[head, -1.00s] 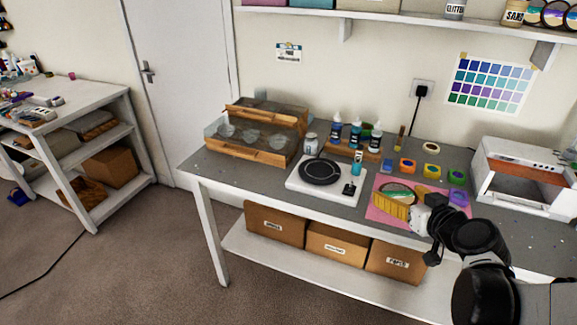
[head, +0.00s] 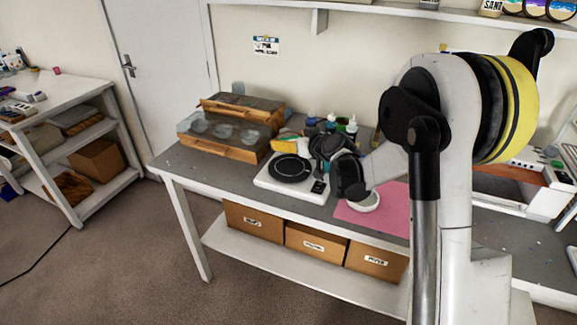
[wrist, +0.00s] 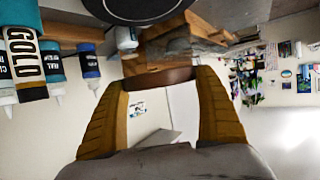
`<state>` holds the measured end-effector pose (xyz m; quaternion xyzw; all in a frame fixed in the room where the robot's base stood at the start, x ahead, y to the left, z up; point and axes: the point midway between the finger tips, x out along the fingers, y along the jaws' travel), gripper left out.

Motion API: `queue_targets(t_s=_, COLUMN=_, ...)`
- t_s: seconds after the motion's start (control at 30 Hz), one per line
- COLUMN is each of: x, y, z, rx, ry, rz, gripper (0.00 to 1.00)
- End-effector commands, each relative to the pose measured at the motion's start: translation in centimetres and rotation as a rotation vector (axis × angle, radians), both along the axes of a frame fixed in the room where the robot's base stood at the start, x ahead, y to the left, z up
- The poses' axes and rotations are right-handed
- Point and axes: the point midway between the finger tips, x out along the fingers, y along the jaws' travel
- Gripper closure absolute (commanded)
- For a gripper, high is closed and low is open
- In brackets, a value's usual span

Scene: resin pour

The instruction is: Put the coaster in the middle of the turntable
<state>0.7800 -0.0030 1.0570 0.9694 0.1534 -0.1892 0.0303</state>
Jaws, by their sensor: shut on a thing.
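The turntable is a round black plate (head: 290,169) on a white base on the grey worktable. It looks empty in the head view, and part of its black plate (wrist: 140,8) shows at the top edge of the wrist view. My gripper (head: 283,143) is behind and above the turntable in the head view, partly hidden by my wrist. In the wrist view its two yellow fingers (wrist: 165,79) are shut on the coaster (wrist: 158,77), seen as a thin brown edge between the tips. The coaster's face is hidden there.
Dye bottles (head: 351,126) stand close behind my wrist; the wrist view shows several at left (wrist: 89,65). A wooden-framed case (head: 228,135) stands left of the turntable. A pink mat (head: 372,215) lies at right, near a white machine (head: 520,190).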

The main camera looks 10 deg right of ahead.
Motion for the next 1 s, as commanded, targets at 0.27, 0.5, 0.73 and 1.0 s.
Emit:
queue_targets(t_s=0.27, x=0.0, y=0.0, z=-5.4, rx=0.0, ry=0.0, rz=0.0, gripper=0.49)
queue_targets(t_s=0.5, x=0.0, y=0.0, z=-8.4, rx=0.0, ry=0.0, rz=0.0, gripper=0.49)
queue_targets(t_s=0.73, x=-0.1, y=0.0, z=-9.1, rx=0.0, ry=0.0, rz=0.0, gripper=0.49)
queue_targets(t_s=1.0, x=-0.1, y=0.0, z=-9.5, rx=0.0, ry=0.0, rz=0.0, gripper=0.06)
